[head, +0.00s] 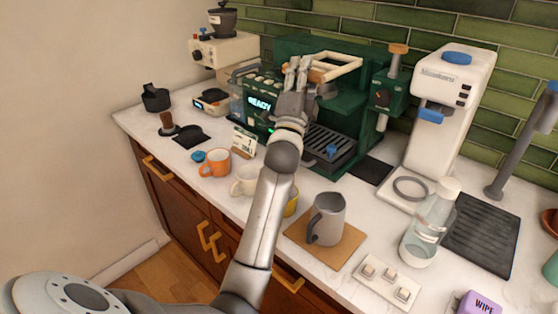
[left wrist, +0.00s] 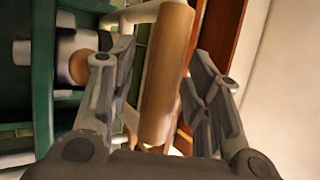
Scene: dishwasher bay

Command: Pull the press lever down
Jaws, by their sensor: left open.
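The dark green espresso machine (head: 345,105) stands on the counter, its display reading READY. A cream lever frame (head: 345,61) with a wooden grip rises at its top and looks raised; I take it as the press lever. My left gripper (head: 298,68) reaches up to it and hides part of it and of the machine's front. In the left wrist view, the wooden grip (left wrist: 167,75) lies between the open fingers of my left gripper (left wrist: 163,60). A gap shows on both sides of it. My right gripper is not in view.
A white dispenser (head: 447,105) and a clear bottle (head: 428,225) stand to the right. A grinder (head: 222,48) stands at the back left.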

